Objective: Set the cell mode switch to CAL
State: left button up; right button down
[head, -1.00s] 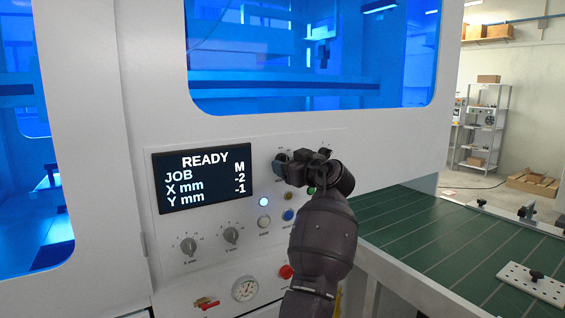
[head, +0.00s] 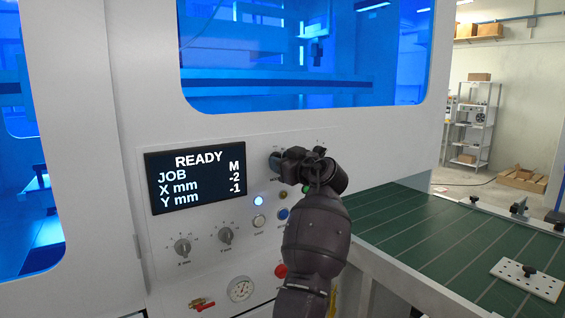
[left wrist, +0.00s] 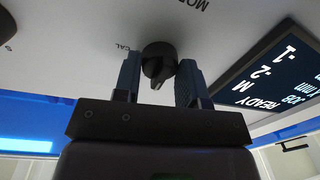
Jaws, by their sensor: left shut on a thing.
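The mode switch is a black round knob (left wrist: 159,58) on the white panel, seen in the left wrist view with the printed word CAL beside it and part of the word MODE above. My left gripper (left wrist: 158,72) is shut on this knob, with one finger on each side. I cannot tell for sure which mark the knob points to. In the head view my left gripper (head: 279,163) is at the panel, right of the display, and its dark body hides most of the switch. The display (head: 203,176) reads READY, JOB M, X mm -2, Y mm -1. My right gripper is not in view.
Below the switch are a lit button (head: 258,200), a blue button (head: 283,214) and a red button (head: 281,271). Two dials (head: 183,247) sit under the display. A green conveyor (head: 430,235) with a white perforated plate (head: 527,279) lies to the right.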

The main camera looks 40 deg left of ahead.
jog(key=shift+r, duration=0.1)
pick_arm(q)
jog(key=shift+s+m+t+p, duration=0.1)
jog(key=shift+m+t+p, duration=0.35)
jog(key=shift+m+p, duration=3.25)
jog(key=shift+m+t+p, duration=0.45)
jog(key=shift+m+p, duration=1.15)
jog(key=shift+m, duration=4.1)
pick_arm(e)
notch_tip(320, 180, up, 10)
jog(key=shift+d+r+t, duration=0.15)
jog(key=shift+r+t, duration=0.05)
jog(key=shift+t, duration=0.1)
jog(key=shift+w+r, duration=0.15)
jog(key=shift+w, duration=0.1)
pick_arm(q)
jog(key=o, duration=0.9)
jog(key=shift+a, duration=0.1)
jog(key=shift+o, duration=0.2)
